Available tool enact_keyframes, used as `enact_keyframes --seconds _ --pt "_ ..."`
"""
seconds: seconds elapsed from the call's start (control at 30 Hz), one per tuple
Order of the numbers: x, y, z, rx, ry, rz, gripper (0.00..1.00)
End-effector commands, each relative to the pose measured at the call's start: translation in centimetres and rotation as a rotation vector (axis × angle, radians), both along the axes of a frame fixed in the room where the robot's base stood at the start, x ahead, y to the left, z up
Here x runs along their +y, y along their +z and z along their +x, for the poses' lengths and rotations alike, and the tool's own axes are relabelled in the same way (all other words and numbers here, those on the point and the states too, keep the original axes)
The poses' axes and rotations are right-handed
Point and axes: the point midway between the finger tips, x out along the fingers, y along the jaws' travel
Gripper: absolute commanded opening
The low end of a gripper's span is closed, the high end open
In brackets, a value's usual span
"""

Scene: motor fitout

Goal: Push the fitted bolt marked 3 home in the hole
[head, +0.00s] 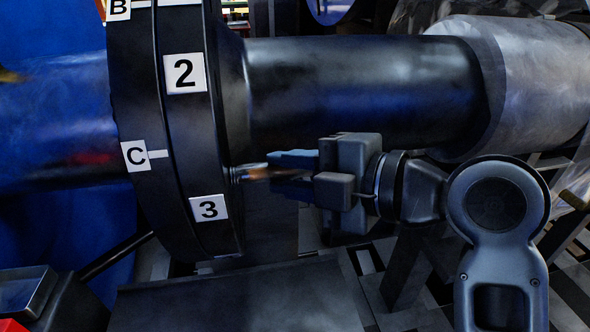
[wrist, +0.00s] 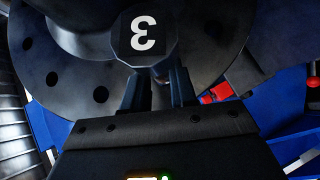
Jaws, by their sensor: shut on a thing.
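The bolt (head: 256,172) sticks out sideways from the right face of the dark flange (head: 190,125), beside the white label 3 (head: 209,208). Its metallic shank shows between the flange and my gripper (head: 278,173), so it stands proud of the face. My gripper is shut on the bolt from the right, with blue-lit fingers. In the wrist view a dark six-sided head marked 3 (wrist: 145,36) lies just beyond the fingertips of my gripper (wrist: 158,80). The fingers hide the gripped part of the bolt, and the hole's mouth is not clear.
A thick dark shaft (head: 360,88) runs right from the flange, just above my gripper. A dark flat surface (head: 240,298) lies below. Labels 2 (head: 185,73) and C (head: 135,156) mark the rim.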

Motion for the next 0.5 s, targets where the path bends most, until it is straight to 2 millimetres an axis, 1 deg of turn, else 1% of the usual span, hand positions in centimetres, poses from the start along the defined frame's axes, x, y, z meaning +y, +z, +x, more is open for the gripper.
enact_keyframes --seconds 0.5 --pt "1.05 0.18 -0.31 -0.004 0.001 0.001 0.0"
